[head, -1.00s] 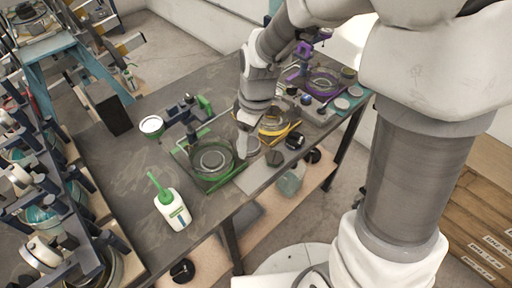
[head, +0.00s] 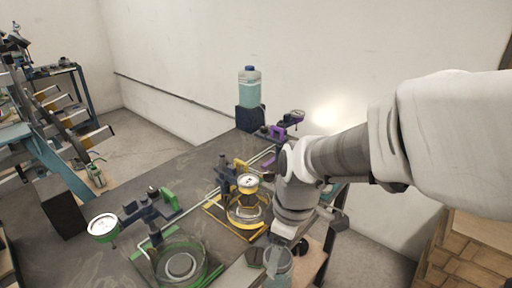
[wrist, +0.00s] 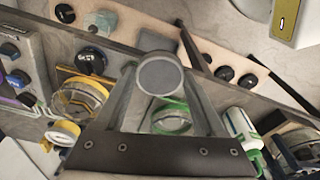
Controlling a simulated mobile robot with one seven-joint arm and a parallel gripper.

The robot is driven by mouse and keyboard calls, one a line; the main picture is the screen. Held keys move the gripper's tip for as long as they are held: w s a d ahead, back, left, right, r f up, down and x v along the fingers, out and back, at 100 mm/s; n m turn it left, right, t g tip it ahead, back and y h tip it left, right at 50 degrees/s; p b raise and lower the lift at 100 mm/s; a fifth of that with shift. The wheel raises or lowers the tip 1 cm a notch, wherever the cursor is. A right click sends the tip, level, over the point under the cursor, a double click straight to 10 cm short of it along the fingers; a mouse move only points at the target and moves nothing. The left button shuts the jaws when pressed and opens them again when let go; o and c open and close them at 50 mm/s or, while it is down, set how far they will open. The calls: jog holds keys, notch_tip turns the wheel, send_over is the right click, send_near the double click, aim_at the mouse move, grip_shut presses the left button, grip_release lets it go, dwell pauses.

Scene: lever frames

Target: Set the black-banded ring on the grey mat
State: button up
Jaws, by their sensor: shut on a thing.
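My gripper (wrist: 160,80) is shut on a round grey piece (wrist: 160,76), its flat face toward the wrist camera. I cannot tell whether it carries a black band. In the head view my gripper (head: 292,245) is low at the table's near edge, right of the yellow fixture; the held piece is not clear there. A plain grey mat (head: 238,277) lies on the table edge to the left of my gripper, partly cut off by the frame.
The green fixture (head: 180,266) and yellow fixture (head: 247,212) stand close to the left. A purple fixture (head: 279,131) and a blue-capped bottle (head: 249,88) are farther back. A white bottle with green (wrist: 240,127) shows in the wrist view. Black round pieces (wrist: 92,60) lie near the edge.

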jog(key=b, duration=0.1)
send_over(229, 285)
notch_tip(229, 285, down, 6)
jog(key=shift+s+d+f, duration=0.15)
jog(key=shift+f, duration=0.05)
jog(key=shift+f+b, duration=0.45)
jog(key=shift+f, duration=1.5)
jog(key=shift+f, duration=0.15)
jog(key=shift+f, duration=0.1)
jog(key=o, duration=1.5)
jog(key=shift+o, duration=0.2)
